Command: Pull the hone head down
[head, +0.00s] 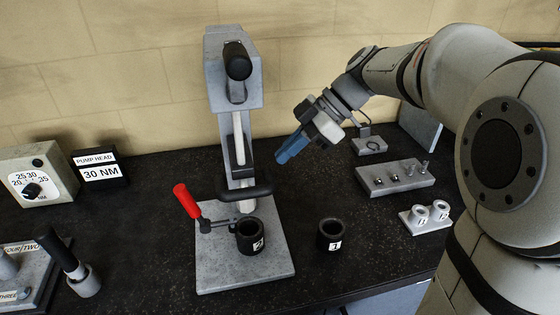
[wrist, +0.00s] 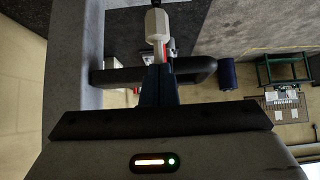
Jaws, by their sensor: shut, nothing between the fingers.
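The hone stand (head: 222,70) is a grey upright column on a grey base plate (head: 245,275). Its hone head has a pale vertical spindle (head: 239,135) and a black crossbar handle (head: 245,191) low down, just above a black cylinder (head: 251,240) on the base. My gripper (head: 283,155), with blue fingers, is shut and empty, up and to the right of the crossbar and apart from it. In the wrist view the fingers (wrist: 157,82) overlap the black bar (wrist: 195,72), with a pale hexagonal spindle end (wrist: 157,22) beyond; contact cannot be told there.
A red-handled clamp (head: 184,197) stands left of the cylinder. A second black cylinder (head: 330,236) stands on the dark bench to the right. A grey block with small parts (head: 395,180) and a two-cup holder (head: 425,222) lie further right. A torque dial box (head: 35,178) is at left.

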